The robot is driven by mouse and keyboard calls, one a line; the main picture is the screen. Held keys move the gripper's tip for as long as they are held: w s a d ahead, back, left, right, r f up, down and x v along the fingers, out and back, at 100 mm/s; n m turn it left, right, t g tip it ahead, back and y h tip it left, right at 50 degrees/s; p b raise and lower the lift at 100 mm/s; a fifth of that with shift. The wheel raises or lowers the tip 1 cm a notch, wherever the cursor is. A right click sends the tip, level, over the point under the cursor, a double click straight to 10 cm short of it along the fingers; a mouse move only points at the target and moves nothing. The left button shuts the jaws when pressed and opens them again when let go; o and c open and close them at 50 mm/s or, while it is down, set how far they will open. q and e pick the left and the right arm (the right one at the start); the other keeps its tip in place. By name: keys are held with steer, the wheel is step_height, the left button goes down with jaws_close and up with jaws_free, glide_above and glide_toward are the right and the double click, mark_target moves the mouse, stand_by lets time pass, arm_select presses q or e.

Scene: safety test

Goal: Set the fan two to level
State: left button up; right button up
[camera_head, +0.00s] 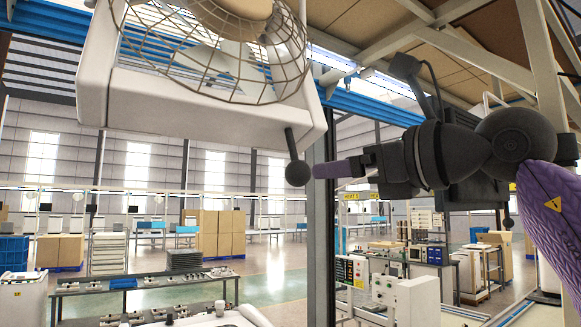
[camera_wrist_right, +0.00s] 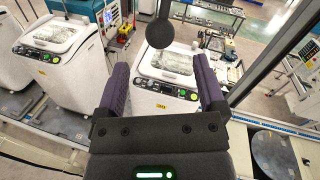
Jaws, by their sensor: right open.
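The fan (camera_head: 120,95) is a white housing with a round wire cage (camera_head: 200,60), high at the upper left of the head view. A dark lever with a ball knob (camera_head: 298,173) hangs from the housing's lower right. The knob also shows at the top middle of the right wrist view (camera_wrist_right: 160,33). My right gripper (camera_head: 325,169) has purple fingers and is just right of the knob in the head view. In the wrist view the gripper (camera_wrist_right: 161,70) is open and empty, with the knob beyond and between its fingertips. My left gripper is not in view.
A dark upright post (camera_head: 322,235) stands behind the knob and gripper. A blue beam (camera_head: 365,105) runs overhead. White machines (camera_wrist_right: 62,50) stand below in the wrist view. A grey bench (camera_head: 145,295) with parts is at lower left. Open air surrounds the knob's left side.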

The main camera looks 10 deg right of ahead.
mark_target(290, 175)
steer(key=p+x, duration=0.4)
steer(key=x, duration=0.5)
steer(key=shift+w+a+f, duration=0.1)
steer(key=shift+w+f, duration=0.05)
steer(key=shift+w, duration=0.15)
steer(key=shift+s, duration=0.1)
jaws_close()
